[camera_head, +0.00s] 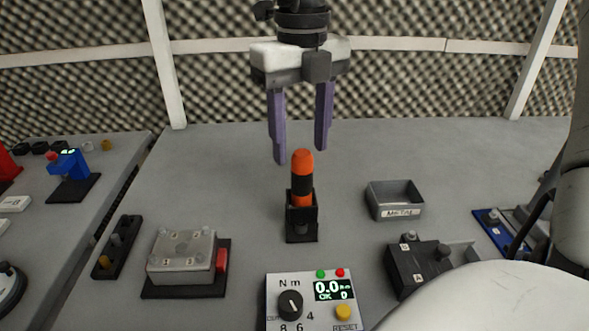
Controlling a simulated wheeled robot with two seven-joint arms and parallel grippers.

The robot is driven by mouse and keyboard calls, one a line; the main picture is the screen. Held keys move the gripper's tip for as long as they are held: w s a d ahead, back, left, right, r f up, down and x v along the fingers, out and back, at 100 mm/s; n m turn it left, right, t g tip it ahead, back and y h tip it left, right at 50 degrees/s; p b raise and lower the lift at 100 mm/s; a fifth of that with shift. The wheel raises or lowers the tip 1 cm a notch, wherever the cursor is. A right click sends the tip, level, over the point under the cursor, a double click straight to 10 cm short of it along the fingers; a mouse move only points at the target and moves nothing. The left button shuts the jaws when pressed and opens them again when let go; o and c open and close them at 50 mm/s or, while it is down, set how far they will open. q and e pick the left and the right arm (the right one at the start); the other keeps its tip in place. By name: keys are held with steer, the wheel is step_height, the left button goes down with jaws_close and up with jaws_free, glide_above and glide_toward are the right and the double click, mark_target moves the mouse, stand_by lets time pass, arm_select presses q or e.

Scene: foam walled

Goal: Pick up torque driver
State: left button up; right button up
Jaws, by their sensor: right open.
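The torque driver (302,178) has an orange and black handle and stands upright in a small black holder (301,228) near the middle of the table. My right gripper (300,155) points down above and around the top of the driver's handle in the picture. Its two purple fingers are apart, one to each side, and hold nothing. I cannot tell exactly how far the fingers are from the handle in depth. My left gripper is not in view.
A torque meter (276,316) stands in front of the holder. A metal box on a black base (182,260) is at the left, a METAL bin (394,203) at the right, and a black block (418,266) in front of the bin. The back of the table (220,150) is clear.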

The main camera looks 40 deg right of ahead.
mark_target(302, 176)
steer(key=f, duration=0.7)
steer(key=shift+s+f, duration=0.1)
steer(key=shift+s, duration=0.1)
steer(key=c, duration=1.2)
